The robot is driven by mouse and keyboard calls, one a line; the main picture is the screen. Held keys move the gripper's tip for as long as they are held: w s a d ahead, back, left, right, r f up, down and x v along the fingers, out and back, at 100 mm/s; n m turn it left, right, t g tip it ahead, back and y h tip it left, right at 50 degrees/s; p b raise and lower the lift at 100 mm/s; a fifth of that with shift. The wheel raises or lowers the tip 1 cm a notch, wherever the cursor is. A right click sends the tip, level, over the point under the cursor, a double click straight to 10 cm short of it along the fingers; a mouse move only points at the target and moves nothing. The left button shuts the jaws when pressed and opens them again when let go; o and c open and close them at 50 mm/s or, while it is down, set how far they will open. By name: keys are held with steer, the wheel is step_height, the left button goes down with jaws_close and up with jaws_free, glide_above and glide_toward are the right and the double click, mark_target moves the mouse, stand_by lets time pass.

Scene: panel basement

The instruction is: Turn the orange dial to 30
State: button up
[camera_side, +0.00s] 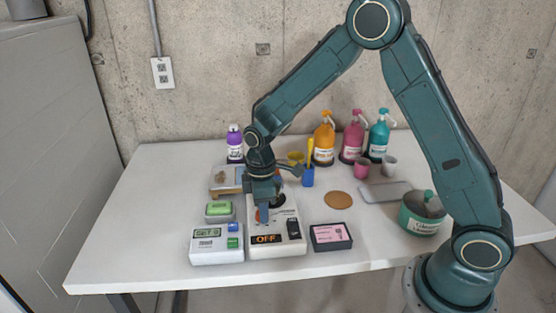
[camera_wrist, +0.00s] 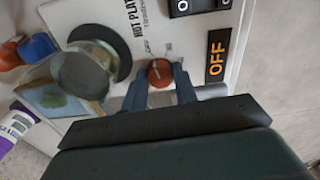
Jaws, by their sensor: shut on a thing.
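The orange dial (camera_wrist: 160,72) is a small round red-orange knob on the white hot plate unit (camera_wrist: 190,45). In the wrist view, my gripper (camera_wrist: 160,82) has one blue-grey finger on each side of the dial and is shut on it. The unit's display (camera_side: 266,239) reads OFF in orange.
A glass vessel (camera_wrist: 85,70) stands beside the dial on a dark round plate. A black rocker switch (camera_side: 293,228) is right of the display. A white SET device (camera_side: 215,252) stands left, a pink-labelled dark box (camera_side: 331,236) right. Bottles (camera_side: 324,145) stand behind.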

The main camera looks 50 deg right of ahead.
steer(key=shift+m, duration=0.3)
steer(key=m, duration=0.4)
steer(key=shift+a+m, duration=0.1)
steer(key=shift+m, duration=1.9)
steer(key=o, duration=0.7)
steer(key=shift+r, duration=0.1)
